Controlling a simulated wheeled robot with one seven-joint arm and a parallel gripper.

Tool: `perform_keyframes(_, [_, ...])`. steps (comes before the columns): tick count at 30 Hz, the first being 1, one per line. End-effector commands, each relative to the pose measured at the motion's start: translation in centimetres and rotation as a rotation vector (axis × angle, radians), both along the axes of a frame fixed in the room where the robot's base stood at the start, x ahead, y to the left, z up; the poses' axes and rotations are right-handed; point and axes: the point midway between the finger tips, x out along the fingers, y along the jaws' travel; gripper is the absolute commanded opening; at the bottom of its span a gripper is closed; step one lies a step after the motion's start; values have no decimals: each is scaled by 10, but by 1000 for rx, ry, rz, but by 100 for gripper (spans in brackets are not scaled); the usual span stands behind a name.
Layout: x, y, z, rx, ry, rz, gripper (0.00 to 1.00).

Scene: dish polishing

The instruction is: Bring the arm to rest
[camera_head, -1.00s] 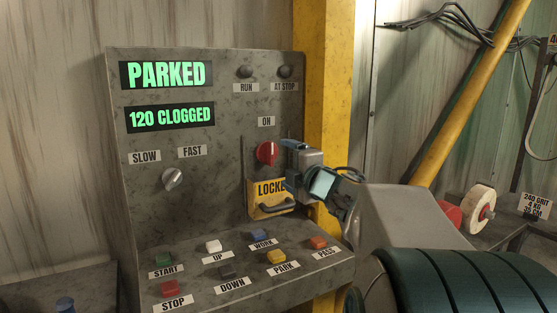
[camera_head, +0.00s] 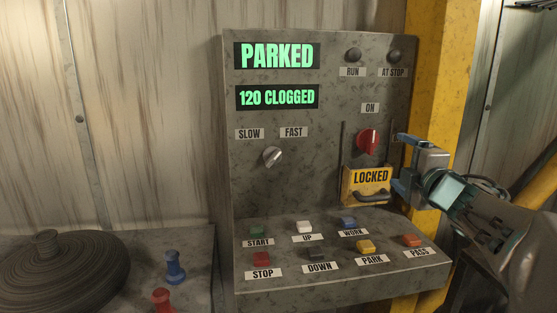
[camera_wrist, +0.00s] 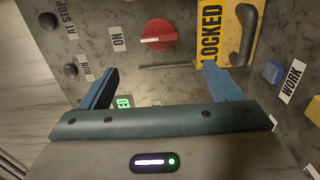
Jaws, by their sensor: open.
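My gripper (camera_head: 401,162) is open and empty at the right side of the grey control panel (camera_head: 320,205). In the wrist view its two blue fingers (camera_wrist: 160,88) are spread apart, with the panel face beyond them. The red switch (camera_head: 368,142) labelled ON is just left of my gripper, and it also shows in the wrist view (camera_wrist: 160,36). The yellow LOCKED cover (camera_head: 366,186) with a dark handle sits below the red switch. I see no clear contact between the fingers and either of them. My arm reaches in from the right edge.
The display (camera_head: 277,56) reads PARKED, and the one below (camera_head: 277,97) reads 120 CLOGGED. Several coloured buttons line the lower ledge. A yellow post (camera_head: 440,100) rises behind the panel.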

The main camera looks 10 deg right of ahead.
Motion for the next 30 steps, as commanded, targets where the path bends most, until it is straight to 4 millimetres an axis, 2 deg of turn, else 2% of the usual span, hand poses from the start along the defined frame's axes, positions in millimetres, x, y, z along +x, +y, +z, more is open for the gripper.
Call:
perform_keyframes(3, [0, 3, 11, 117, 21, -74, 85])
perform_keyframes(6, [-3, 7, 11, 286, 67, -181, 85])
perform_keyframes(11, [-20, 23, -10, 584, 196, -363, 85])
perform_keyframes(14, [-38, 41, -29, 759, 304, -476, 85])
perform_keyframes(17, [-64, 66, -51, 922, 434, -592, 85])
perform_keyframes(22, [-122, 119, -83, 1144, 688, -790, 85])
perform_keyframes(27, [-176, 164, -101, 1264, 907, -950, 85])
perform_keyframes(30, [-196, 179, -105, 1295, 983, -1006, 85])
